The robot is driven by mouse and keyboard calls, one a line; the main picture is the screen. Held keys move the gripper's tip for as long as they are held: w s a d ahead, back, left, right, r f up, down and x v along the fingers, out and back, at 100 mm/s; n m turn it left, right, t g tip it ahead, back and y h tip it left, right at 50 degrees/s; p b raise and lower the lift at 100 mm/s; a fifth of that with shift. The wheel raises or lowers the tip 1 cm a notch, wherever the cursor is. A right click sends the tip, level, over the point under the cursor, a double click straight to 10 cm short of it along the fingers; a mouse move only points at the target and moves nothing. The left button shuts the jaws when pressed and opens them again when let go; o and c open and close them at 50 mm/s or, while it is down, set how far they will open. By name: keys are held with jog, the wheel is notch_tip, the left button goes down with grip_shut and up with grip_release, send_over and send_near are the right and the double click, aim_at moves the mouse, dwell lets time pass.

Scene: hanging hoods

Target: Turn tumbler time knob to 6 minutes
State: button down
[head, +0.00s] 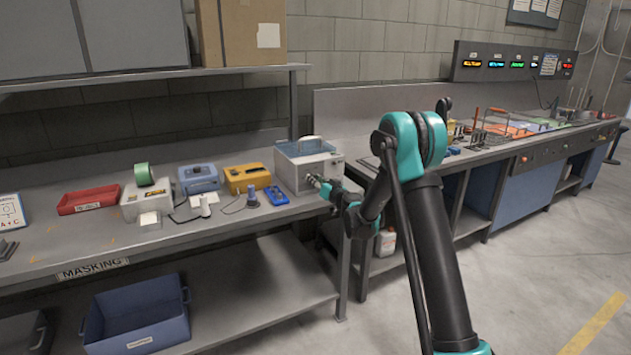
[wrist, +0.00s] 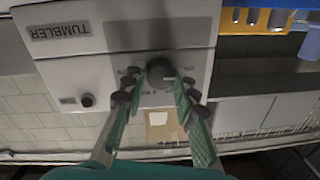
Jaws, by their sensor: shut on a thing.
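The tumbler (head: 303,160) is a light grey box with a clear lid, at the right end of the masking bench in the head view. In the wrist view its front panel (wrist: 115,65) fills the upper left, with the label TUMBLER appearing upside down. The dark round time knob (wrist: 160,73) sits on that panel with a light pointer mark; its dial markings are mostly hidden or too small to read. My gripper (wrist: 160,92) is shut on the knob, with a finger on each side. In the head view my gripper (head: 323,184) reaches the tumbler's front.
A small brown button (wrist: 88,100) is on the same panel. A blue device (head: 276,195), a yellow box (head: 247,178) and a blue-grey box (head: 198,179) stand left of the tumbler. A blue bin (head: 137,312) is on the lower shelf. Floor at right is clear.

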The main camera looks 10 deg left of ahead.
jog(key=m, duration=0.4)
jog(key=shift+m, duration=0.4)
jog(key=m, duration=0.4)
jog(key=shift+f+m, duration=0.1)
jog(key=shift+m, duration=0.2)
jog(key=m, duration=0.4)
jog(key=shift+m+t, duration=0.4)
jog(key=m, duration=0.4)
jog(key=shift+f+m, duration=0.1)
jog(key=shift+m, duration=0.3)
jog(key=m, duration=0.4)
jog(key=shift+m+h, duration=0.3)
jog(key=m, duration=0.4)
jog(key=shift+s, duration=0.1)
jog(key=m, duration=0.4)
jog(key=shift+a+h, duration=0.1)
jog(key=shift+h, duration=0.3)
jog(key=m, duration=0.4)
jog(key=shift+m, duration=0.3)
